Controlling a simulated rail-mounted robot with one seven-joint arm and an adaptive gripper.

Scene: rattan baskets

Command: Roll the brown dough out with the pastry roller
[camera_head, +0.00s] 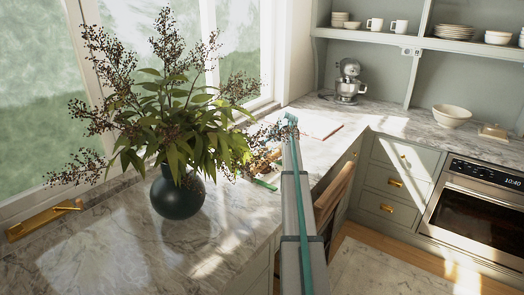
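Small brown shapes (262,162) lie on the marble counter behind the right edge of the plant, partly covered by leaves and by my arm. I cannot tell whether they are the dough or the pastry roller. A small green strip (265,185) lies just in front of them. No dough or roller can be made out clearly. My long grey and teal arm rises through the middle of the picture to a teal joint above the counter. My gripper cannot be made out.
A dark round vase (178,192) with tall leafy branches stands on the left counter. A gold object (45,218) lies by the window. A pale flat sheet or board (318,125), a mixer (348,82) and a white bowl (451,115) are farther back. The near-left counter is clear.

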